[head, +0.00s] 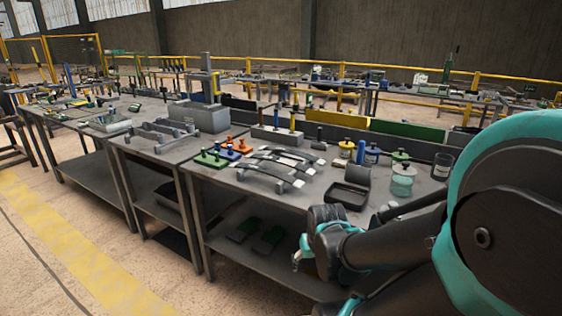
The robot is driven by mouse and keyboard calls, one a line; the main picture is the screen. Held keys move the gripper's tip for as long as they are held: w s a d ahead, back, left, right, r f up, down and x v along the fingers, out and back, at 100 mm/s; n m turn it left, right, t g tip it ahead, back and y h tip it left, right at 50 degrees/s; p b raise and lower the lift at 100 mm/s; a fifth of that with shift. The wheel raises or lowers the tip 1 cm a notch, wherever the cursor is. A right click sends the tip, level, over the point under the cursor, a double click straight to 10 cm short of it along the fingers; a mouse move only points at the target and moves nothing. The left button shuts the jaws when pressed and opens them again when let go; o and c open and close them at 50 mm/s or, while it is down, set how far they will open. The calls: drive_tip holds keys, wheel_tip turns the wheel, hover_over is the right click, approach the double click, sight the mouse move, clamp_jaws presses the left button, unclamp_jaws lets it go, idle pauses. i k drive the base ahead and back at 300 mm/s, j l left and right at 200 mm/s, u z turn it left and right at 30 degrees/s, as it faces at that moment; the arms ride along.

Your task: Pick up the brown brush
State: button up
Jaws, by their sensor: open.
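I cannot make out a brown brush for certain among the small items on the grey workbenches. My arm reaches in from the right edge, and its end with my gripper (302,259) hangs low in front of the nearest bench (225,185), below the level of its top. The gripper is small and partly hidden by the wrist. It is open, and I see nothing held in it.
A green board (209,158) with pegs stands left of the springs. Yellow railings are behind. Open floor lies front left.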

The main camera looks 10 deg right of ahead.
sight(261, 125)
drive_tip(key=i+j+z, duration=0.1)
drive_tip(key=j, duration=0.25)
drive_tip(key=i+j+z, duration=0.1)
drive_tip(key=j, duration=0.3)
drive_tip(key=i+j+z, duration=0.1)
drive_tip(key=j, duration=0.25)
drive_tip(key=i+j+z, duration=0.1)
drive_tip(key=j, duration=0.3)
drive_tip(key=i, duration=0.1)
